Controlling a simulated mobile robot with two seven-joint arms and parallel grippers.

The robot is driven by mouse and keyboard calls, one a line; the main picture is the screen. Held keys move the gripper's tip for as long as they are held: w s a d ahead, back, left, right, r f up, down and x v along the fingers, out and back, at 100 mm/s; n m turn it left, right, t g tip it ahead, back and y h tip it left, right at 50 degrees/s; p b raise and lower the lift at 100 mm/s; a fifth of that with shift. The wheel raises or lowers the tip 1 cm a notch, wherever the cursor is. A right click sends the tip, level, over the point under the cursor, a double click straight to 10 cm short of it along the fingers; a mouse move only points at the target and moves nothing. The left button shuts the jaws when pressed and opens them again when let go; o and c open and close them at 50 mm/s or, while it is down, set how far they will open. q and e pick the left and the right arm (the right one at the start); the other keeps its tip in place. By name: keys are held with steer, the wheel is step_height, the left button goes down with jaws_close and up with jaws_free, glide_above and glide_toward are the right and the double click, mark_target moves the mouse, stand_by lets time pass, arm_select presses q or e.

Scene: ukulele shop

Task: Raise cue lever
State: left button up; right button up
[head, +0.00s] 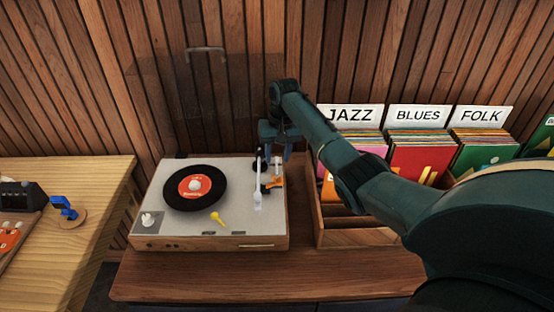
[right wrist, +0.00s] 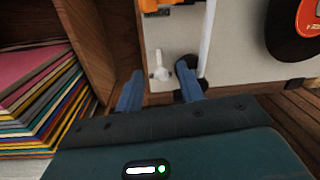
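The turntable (head: 220,238) stands on the wooden counter with a black record with a red label (head: 194,187) on it. The white tonearm (head: 258,185) lies along its right side, beside an orange part (head: 273,184). A small pale lever (right wrist: 160,73), which looks like the cue lever, stands near the turntable's edge in the right wrist view. My right gripper (head: 278,150) is over the back right corner of the turntable. Its blue fingers (right wrist: 158,88) are apart, with the lever between and just beyond the tips, apparently not gripped. My left gripper is out of view.
A wooden record crate (head: 350,238) with JAZZ, BLUES and FOLK dividers stands close on the right, under my right arm. The clear raised lid (head: 205,100) is behind the turntable. The front counter (head: 200,278) is clear.

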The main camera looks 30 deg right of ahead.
step_height(320, 180, up, 4)
steer(key=shift+d+r, duration=0.15)
steer(key=shift+s+r, duration=0.1)
steer(key=shift+r, duration=0.4)
